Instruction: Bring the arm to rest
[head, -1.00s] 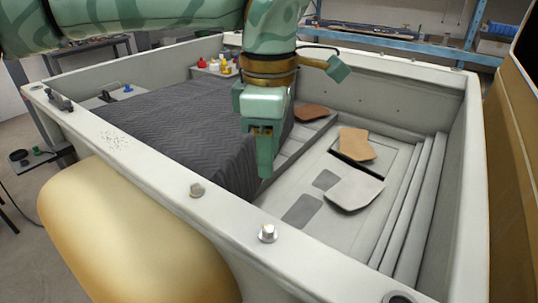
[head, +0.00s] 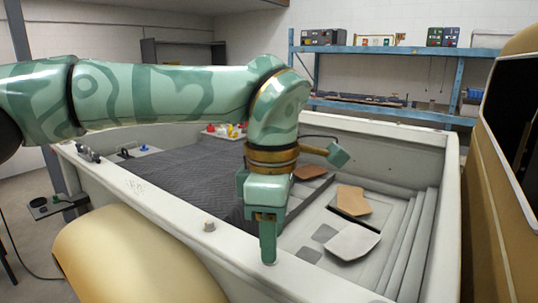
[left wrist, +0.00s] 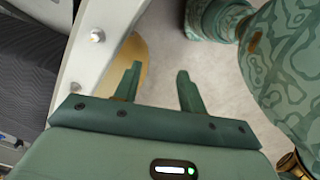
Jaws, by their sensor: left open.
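My left arm comes in from the left in the head view, its forearm nearly level and its wrist bent down. My left gripper (head: 268,240) points downward in front of the near wall of the large white shell (head: 350,285). In the left wrist view the same gripper (left wrist: 157,85) shows two green fingers spread apart with nothing between them. Below the fingers are bare floor and a tan rounded surface. The shell's rim (left wrist: 108,60) with a round bolt lies to the left of the fingers. My right gripper is in neither view.
A dark quilted blanket (head: 190,175) covers the shell's left part. Brown pads (head: 352,200) and a light grey pad (head: 352,242) lie in its right part. Small bottles (head: 232,130) stand at its back. A blue rack (head: 459,80) stands behind.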

